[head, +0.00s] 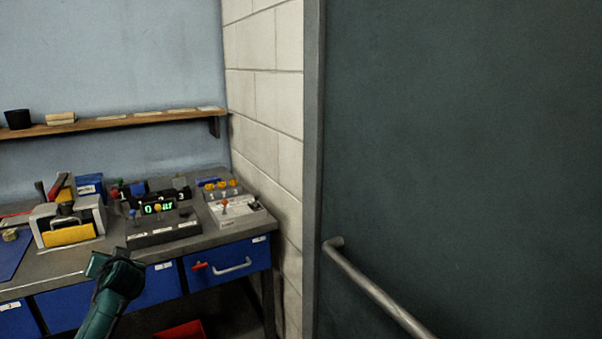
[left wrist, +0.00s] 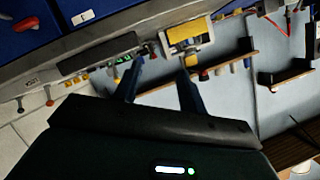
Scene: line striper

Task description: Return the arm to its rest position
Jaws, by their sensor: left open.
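My left arm (head: 118,275) comes in from the bottom left in the head view, in front of the bench's front edge and drawers. Its fingers are hard to make out there. In the left wrist view my left gripper (left wrist: 160,68) shows two dark blue fingers spread apart with nothing between them. The wrist view is tilted, with the bench edge and devices beyond the fingers. My right arm and gripper are not in view.
A grey workbench (head: 90,256) with blue drawers (head: 232,263) holds a control box with a green display (head: 160,209), a lever box (head: 235,212) and a yellow-fronted device (head: 70,235). A shelf (head: 110,121) hangs above. A dark door (head: 470,140) with a bar handle (head: 380,290) stands right.

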